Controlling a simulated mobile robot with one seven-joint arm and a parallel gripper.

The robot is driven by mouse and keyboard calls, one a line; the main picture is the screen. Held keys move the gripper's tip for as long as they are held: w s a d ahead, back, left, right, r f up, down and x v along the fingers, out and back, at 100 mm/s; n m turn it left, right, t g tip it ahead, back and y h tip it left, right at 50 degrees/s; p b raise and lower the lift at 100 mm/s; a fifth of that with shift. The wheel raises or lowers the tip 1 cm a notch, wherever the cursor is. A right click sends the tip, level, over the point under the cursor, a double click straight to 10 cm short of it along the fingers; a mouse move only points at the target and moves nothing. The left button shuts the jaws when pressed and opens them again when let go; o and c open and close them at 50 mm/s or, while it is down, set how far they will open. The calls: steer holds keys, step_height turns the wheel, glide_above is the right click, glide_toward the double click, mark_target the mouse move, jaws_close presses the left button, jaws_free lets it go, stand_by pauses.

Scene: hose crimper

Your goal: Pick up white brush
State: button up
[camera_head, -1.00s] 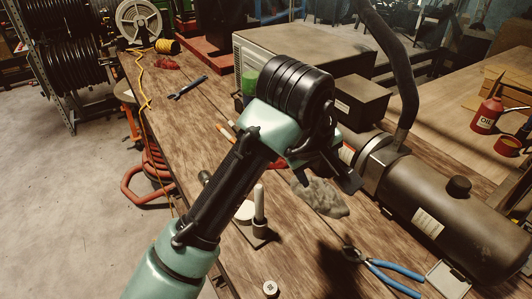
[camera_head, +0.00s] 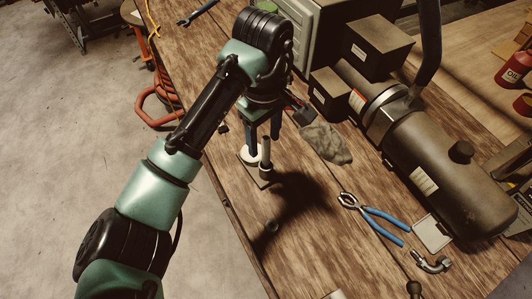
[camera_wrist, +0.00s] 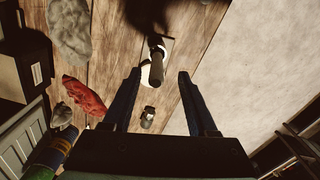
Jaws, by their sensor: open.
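No brush shape is clear. The likeliest white brush is a pale upright post (camera_head: 265,152) with a dark lower collar, on a small plate with a white round piece (camera_head: 249,154) beside it. The post also shows in the wrist view (camera_wrist: 157,66), seen from above with white around its base. My gripper (camera_head: 263,134) points down over it at the bench edge, open and empty. In the wrist view its blue fingers (camera_wrist: 160,76) lie either side of the post's line, apart from it. I cannot tell the exact height gap.
A grey rag (camera_head: 325,143) lies right of the post. Blue-handled pliers (camera_head: 378,219) lie nearer, beside the large dark machine cylinder (camera_head: 440,175). A red cloth (camera_wrist: 84,97) and a small dark object (camera_wrist: 147,117) lie on the bench. Bare wood is free in front of the post.

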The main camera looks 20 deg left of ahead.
mark_target(266, 151)
steer(key=shift+w+d+f+p, duration=0.15)
steer(key=shift+f+p, duration=0.65)
steer(key=shift+f, duration=1.85)
jaws_close()
